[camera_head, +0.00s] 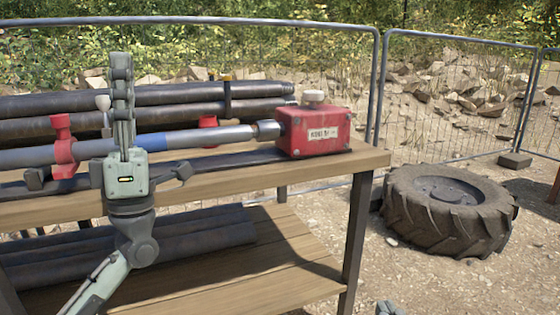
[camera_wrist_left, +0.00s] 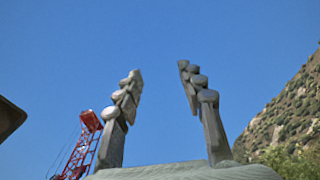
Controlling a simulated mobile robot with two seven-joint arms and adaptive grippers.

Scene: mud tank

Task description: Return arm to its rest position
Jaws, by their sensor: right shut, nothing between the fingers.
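My left gripper (camera_head: 122,68) points straight up in front of the wooden workbench (camera_head: 330,164), its arm coming in from the lower left. In the left wrist view its two fingers (camera_wrist_left: 160,72) stand well apart with only blue sky between them, so it is open and empty. My right gripper (camera_head: 390,308) shows only as a small grey piece at the bottom edge, right of the bench leg. It is shut with nothing visible in it; most of it is out of frame.
On the bench lie a red box (camera_head: 314,133) with a cream cap, a grey rod (camera_head: 210,136), a red clamp (camera_head: 63,146) and dark pipes (camera_head: 180,95). More pipes (camera_head: 190,240) lie on the lower shelf. A large tyre (camera_head: 448,210) rests on gravel by the mesh fence.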

